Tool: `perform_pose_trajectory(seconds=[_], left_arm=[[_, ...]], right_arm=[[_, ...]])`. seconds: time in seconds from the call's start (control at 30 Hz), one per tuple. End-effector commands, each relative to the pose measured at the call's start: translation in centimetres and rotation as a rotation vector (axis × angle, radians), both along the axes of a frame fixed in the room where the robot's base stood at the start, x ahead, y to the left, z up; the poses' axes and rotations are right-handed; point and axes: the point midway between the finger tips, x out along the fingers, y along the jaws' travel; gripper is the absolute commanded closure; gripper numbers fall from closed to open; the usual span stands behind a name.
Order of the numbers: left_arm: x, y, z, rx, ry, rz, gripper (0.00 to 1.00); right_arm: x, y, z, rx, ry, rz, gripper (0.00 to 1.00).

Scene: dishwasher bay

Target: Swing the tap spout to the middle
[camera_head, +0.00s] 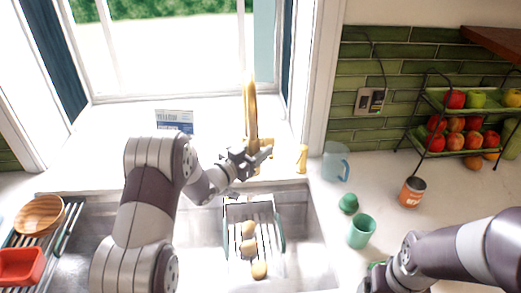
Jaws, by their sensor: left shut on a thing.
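The brass tap (250,110) stands upright behind the sink, in front of the window. My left gripper (262,154) is at the lower part of the tap and shut on it, most likely on the spout; the fingers are small and partly overlap the brass, so the exact contact is hard to see. My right gripper (375,276) is low at the right edge of the counter, cut by the bottom of the picture, and its fingers are not clear.
The sink (305,240) holds a rack (281,232) with several yellowish round items. A teal cup (361,231), a green round thing (348,203), a glass mug (335,165) and an orange-labelled jar (412,191) stand right. A fruit stand (420,112) is behind them.

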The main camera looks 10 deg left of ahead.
Motion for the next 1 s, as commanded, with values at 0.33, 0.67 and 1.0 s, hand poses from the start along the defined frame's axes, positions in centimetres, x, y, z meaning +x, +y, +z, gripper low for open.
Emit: perform_pose_trajectory(seconds=[0.33,0.67,1.0], left_arm=[[-0.1,0.0,-0.2,0.001,0.006,0.000,0.36],[-0.2,0.1,-0.2,0.001,0.003,0.000,0.31],[-5.7,3.6,-0.5,0.001,0.002,0.005,0.31]], right_arm=[[0.0,0.0,0.0,0.000,0.000,0.000,0.15],[0.0,0.0,-0.1,0.000,0.000,0.000,0.15],[0.0,0.0,-3.0,0.000,0.000,0.000,0.15]])
